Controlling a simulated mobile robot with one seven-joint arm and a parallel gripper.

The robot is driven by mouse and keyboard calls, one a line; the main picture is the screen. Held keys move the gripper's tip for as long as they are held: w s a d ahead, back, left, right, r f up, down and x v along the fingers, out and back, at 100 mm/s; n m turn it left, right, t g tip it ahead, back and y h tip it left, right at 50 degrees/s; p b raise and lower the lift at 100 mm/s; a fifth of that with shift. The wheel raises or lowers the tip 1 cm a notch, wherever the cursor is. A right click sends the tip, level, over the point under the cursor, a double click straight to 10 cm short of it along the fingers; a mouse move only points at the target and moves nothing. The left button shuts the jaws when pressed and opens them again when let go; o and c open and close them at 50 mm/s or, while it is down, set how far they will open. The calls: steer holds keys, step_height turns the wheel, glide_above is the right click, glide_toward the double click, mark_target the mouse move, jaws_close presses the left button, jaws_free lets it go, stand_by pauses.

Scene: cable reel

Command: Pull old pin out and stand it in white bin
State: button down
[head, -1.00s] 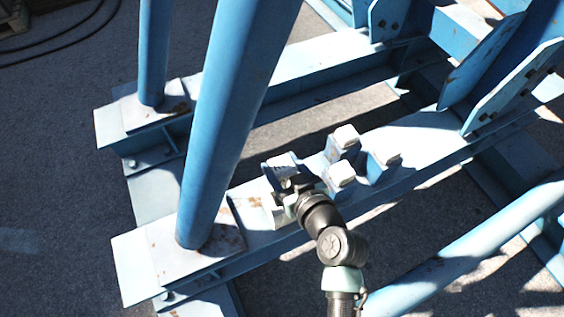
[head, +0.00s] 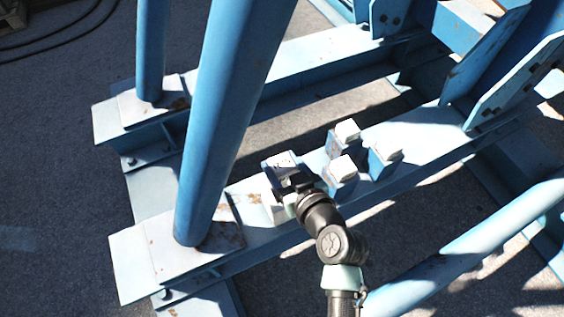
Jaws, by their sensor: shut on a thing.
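My gripper (head: 289,183) reaches up from the bottom of the head view to a small blue block (head: 279,160) with a pale top on the blue steel beam. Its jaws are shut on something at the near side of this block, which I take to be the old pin. The jaws and wrist hide nearly all of the pin, and I cannot tell how far it sits in the block. A pale block-like part (head: 274,208) shows just left of the jaws. I cannot make out a white bin.
Blue blocks with white tops (head: 343,167) stand close to the right of my gripper. A thick blue post (head: 222,110) rises to the left. A sloping blue tube (head: 480,240) crosses at lower right. Bare asphalt (head: 60,150) lies at far left.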

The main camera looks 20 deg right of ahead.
steer(key=shift+f+b, duration=1.4)
steer(key=shift+b, duration=0.2)
steer(key=shift+f, duration=0.1)
steer(key=shift+f+b, duration=3.15)
steer(key=shift+b, duration=0.05)
steer(key=shift+f+b, duration=0.55)
steer(key=shift+b, duration=0.1)
